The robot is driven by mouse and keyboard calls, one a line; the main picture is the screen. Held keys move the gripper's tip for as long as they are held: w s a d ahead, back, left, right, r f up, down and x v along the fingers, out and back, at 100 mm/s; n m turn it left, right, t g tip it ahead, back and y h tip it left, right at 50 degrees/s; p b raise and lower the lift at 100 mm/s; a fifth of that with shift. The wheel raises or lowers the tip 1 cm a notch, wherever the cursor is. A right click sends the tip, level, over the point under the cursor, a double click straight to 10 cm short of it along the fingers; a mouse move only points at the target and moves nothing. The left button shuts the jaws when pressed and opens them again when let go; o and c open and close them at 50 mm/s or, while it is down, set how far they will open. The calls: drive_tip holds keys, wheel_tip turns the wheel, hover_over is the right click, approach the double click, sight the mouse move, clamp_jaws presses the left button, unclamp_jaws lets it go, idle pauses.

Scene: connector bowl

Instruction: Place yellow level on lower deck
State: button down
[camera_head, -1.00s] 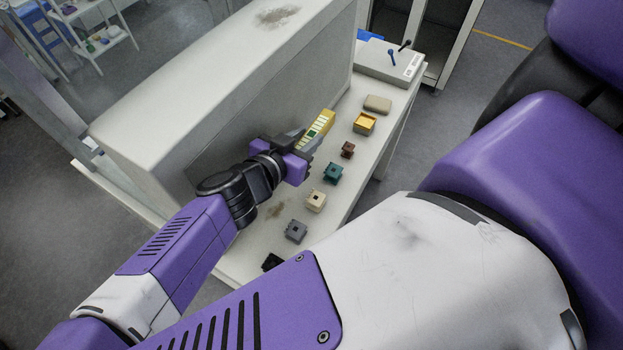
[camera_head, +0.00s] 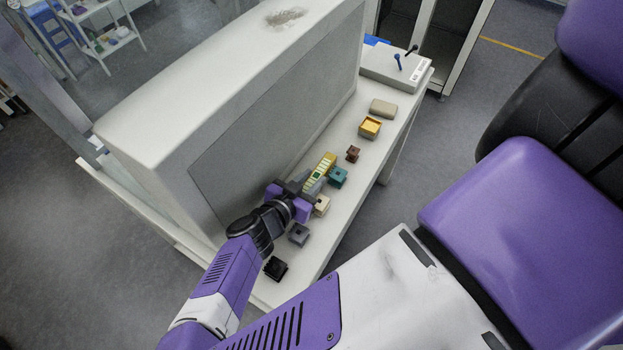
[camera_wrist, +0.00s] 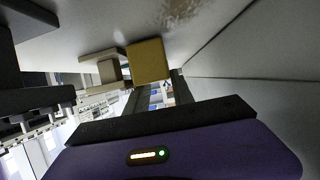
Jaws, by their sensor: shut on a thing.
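The yellow level (camera_head: 326,165), a long bar with pale marks and a green patch, is held in my gripper (camera_head: 309,185). My gripper is shut on its near end. The level points away over the white bench (camera_head: 283,164), beside the teal block; I cannot tell whether it touches the block or the bench top. A yellow block face shows in the wrist view (camera_wrist: 149,60), probably the level seen from its end. A white shelf cart (camera_head: 108,45) stands far off at the top left; I cannot tell which surface is the lower deck.
A row of small blocks lies along the bench: black (camera_head: 276,268), grey (camera_head: 299,234), cream (camera_head: 322,205), teal (camera_head: 338,177), brown (camera_head: 353,153), a yellow box (camera_head: 370,128) and a beige piece (camera_head: 383,107). A large pale housing (camera_head: 230,90) walls the bench's left side.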

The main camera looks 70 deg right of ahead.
drive_tip(key=shift+f, duration=0.15)
drive_tip(key=c, duration=1.1)
unclamp_jaws()
